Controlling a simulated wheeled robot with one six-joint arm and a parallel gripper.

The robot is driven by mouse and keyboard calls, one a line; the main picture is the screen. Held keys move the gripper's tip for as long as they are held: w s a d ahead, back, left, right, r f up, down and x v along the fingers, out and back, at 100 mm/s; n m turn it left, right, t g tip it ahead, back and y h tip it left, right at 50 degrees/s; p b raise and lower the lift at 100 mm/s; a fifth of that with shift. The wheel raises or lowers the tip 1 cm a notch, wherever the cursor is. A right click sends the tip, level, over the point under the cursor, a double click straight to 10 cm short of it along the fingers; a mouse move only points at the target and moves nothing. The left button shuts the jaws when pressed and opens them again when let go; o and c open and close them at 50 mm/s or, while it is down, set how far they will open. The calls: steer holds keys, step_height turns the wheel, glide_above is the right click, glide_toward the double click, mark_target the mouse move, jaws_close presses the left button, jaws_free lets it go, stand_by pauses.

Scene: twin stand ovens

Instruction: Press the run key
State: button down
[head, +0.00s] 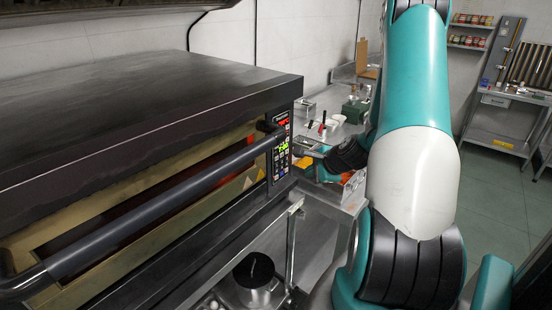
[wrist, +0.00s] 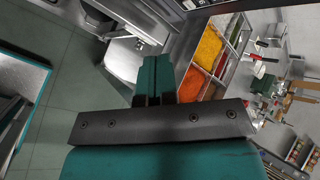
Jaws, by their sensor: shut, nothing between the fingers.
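The oven's control panel (head: 281,152) is a narrow dark upright strip at the right end of the oven front, with red and green lit digits and small keys. I cannot single out the run key at this size. My gripper (head: 304,150) is just right of the panel in the head view, close to it; I cannot tell whether it touches. In the wrist view my gripper's teal fingers (wrist: 153,75) are together with nothing between them. A dark piece with small light marks shows at the top edge of the wrist view, possibly part of the panel.
The oven (head: 140,100) has a long dark handle bar (head: 160,205) across its front. A steel counter behind holds trays of yellow (wrist: 208,48) and orange food (wrist: 189,85), bowls and bottles. A pot (head: 255,280) stands below. Open floor (head: 500,195) lies at right.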

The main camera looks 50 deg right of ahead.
steer(key=p, duration=0.2)
glide_toward(278, 164)
steer(key=shift+s+d+f+x, duration=0.1)
steer(key=shift+s+f+x, duration=0.05)
steer(key=shift+x, duration=0.7)
steer(key=shift+s+d+f+x, duration=0.1)
steer(key=shift+x, duration=0.8)
steer(key=shift+s+d+f+x, duration=0.1)
steer(key=shift+s+f+x, duration=0.05)
steer(key=shift+x, duration=0.7)
steer(key=shift+w, duration=0.1)
steer(key=shift+w, duration=0.3)
steer(key=shift+w+a, duration=0.1)
steer(key=shift+w, duration=0.25)
stand_by(0.5)
steer(key=shift+s, duration=0.75)
steer(key=shift+s, duration=0.15)
steer(key=s, duration=0.2)
steer(key=s+b, duration=0.1)
steer(key=s, duration=0.1)
steer(key=shift+s+d, duration=0.25)
steer(key=shift+s, duration=0.1)
